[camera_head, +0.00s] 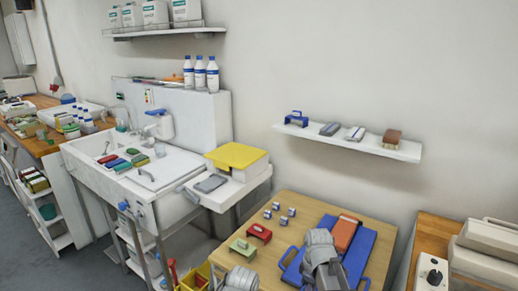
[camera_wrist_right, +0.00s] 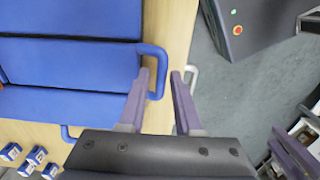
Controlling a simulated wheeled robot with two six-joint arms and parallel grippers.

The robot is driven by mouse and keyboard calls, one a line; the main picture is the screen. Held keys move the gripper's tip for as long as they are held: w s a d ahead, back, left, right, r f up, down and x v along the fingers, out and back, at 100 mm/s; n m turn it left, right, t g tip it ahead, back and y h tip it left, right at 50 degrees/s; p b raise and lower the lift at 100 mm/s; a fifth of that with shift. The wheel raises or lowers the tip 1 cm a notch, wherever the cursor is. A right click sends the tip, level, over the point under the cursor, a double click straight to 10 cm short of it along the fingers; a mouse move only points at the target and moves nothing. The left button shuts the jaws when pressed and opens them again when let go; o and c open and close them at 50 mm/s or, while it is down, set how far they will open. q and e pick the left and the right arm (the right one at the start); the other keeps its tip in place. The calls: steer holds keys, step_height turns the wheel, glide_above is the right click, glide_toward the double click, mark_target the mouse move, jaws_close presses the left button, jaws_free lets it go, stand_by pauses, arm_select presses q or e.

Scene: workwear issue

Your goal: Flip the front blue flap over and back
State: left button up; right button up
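A blue folding piece lies on the wooden table (camera_head: 240,215), with a wide blue panel (camera_head: 362,250) and a blue handle loop (camera_head: 290,262) at its left. An orange block (camera_head: 346,231) lies on it. In the right wrist view, blue panels fill the upper left, with the front flap (camera_wrist_right: 60,102) lowest. A blue loop handle (camera_wrist_right: 160,75) sticks out at the panels' edge. My right gripper (camera_wrist_right: 160,75) is open, its fingertips on either side of the handle's bar. My left arm's grey end (camera_head: 240,279) is at the bottom edge; its fingers are not clear.
Several small blue-and-white blocks (camera_head: 283,220) and red (camera_head: 259,232) and green (camera_head: 243,248) pieces lie on the table, left of the blue piece. A white box with a yellow lid (camera_head: 237,156) stands behind. A wall shelf (camera_head: 348,141) is above; a wooden counter (camera_head: 433,236) is at the right.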

steer(key=shift+r+p, duration=2.45)
steer(key=shift+r, duration=0.35)
steer(key=shift+f, duration=0.1)
steer(key=shift+s+a, duration=0.2)
steer(key=s+a+m+h, duration=0.1)
steer(key=s+a+m, duration=0.6)
steer(key=s, duration=0.6)
steer(key=shift+a, duration=1.2)
